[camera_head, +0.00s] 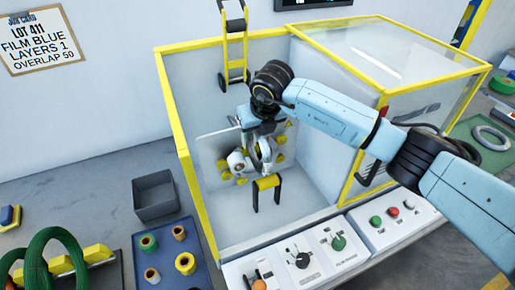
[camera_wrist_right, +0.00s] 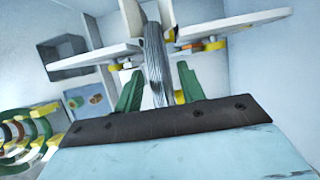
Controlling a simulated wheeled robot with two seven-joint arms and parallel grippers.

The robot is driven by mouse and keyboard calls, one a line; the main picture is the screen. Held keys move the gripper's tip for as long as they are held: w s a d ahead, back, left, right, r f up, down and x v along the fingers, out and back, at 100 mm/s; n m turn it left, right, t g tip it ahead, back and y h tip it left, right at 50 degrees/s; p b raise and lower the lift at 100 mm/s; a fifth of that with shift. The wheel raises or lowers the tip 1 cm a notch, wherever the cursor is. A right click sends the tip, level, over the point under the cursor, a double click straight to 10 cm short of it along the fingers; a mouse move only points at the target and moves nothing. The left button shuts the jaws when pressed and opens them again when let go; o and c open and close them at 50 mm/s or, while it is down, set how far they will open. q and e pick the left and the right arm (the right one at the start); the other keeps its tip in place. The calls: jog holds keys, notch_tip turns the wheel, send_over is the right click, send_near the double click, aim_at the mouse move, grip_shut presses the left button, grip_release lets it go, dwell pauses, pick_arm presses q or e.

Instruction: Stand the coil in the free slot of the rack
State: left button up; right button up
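A grey coil (camera_wrist_right: 155,62) stands edge-on in the wrapping machine, seen in the right wrist view. My right gripper (camera_wrist_right: 160,80) has its green fingers on either side of the coil, with a visible gap on the right side, so it looks open. In the head view the same coil (camera_head: 266,152) is a thin pale arc, mostly hidden by my right wrist. The rack (camera_head: 98,253), with yellow parts, stands at the lower left with green coils (camera_head: 42,255) in it. The rack is cut off, and I cannot make out its free slot. My left gripper is not in view.
The machine's yellow frame (camera_head: 178,130) and clear cover surround my right arm. A control panel (camera_head: 300,258) runs along its front. A dark bin (camera_head: 155,196) and a blue tray with spools (camera_head: 195,240) lie between machine and rack. Another grey ring (camera_head: 491,138) lies on a green mat at right.

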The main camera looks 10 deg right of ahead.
grip_shut()
jog(key=shift+r, duration=0.15)
dwell(1.0)
